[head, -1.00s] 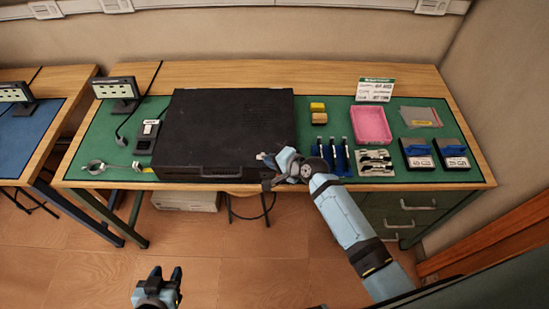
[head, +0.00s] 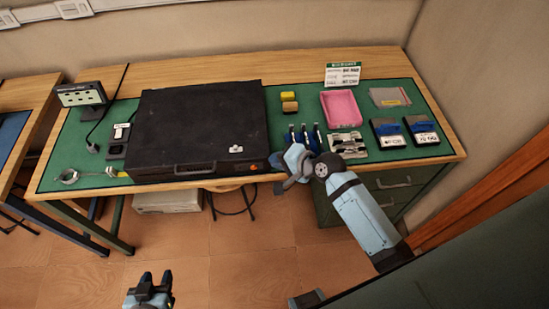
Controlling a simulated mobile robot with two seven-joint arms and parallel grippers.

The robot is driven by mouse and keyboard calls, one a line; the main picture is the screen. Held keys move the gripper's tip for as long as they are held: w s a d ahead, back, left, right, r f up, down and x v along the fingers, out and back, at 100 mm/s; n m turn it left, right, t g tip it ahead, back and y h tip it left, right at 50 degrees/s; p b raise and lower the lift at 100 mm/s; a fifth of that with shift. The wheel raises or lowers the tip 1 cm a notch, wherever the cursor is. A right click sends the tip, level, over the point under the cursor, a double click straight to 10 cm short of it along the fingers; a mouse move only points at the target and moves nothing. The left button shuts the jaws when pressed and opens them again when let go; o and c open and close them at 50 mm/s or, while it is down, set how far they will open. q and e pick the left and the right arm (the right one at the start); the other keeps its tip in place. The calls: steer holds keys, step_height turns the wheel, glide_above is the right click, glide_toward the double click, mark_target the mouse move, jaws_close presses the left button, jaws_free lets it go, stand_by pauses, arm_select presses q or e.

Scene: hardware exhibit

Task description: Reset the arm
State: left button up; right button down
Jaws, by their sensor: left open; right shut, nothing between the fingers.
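My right arm comes in from the lower right, and its gripper (head: 278,188) is shut and empty at the table's front edge, just right of the black case's front corner. My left gripper (head: 151,281) is open and empty above the floor at the bottom of the view, well in front of the table. The black case (head: 200,125) lies closed on the green mat, with a small white item (head: 236,149) on its front right part.
The wooden table (head: 225,71) also holds a pink tray (head: 349,118), several blue-handled tools (head: 304,137), two boxes with blue parts (head: 387,132), and a small display (head: 82,94). Drawers (head: 395,185) stand under the right side. The floor in front is clear.

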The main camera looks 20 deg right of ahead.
stand_by(0.3)
steer(key=s+f+n+h, duration=0.1)
steer(key=s+f+n, duration=0.2)
steer(key=s+n, duration=0.4)
steer(key=s+d+f+n+t+h, duration=0.1)
steer(key=s+f+n+h, duration=0.1)
steer(key=s+f+n, duration=0.2)
steer(key=s+n, duration=0.3)
steer(key=s, duration=0.3)
steer(key=shift+d+f+h, duration=0.15)
steer(key=shift+d+h, duration=0.1)
steer(key=shift+h, duration=0.05)
steer(key=shift+s, duration=0.1)
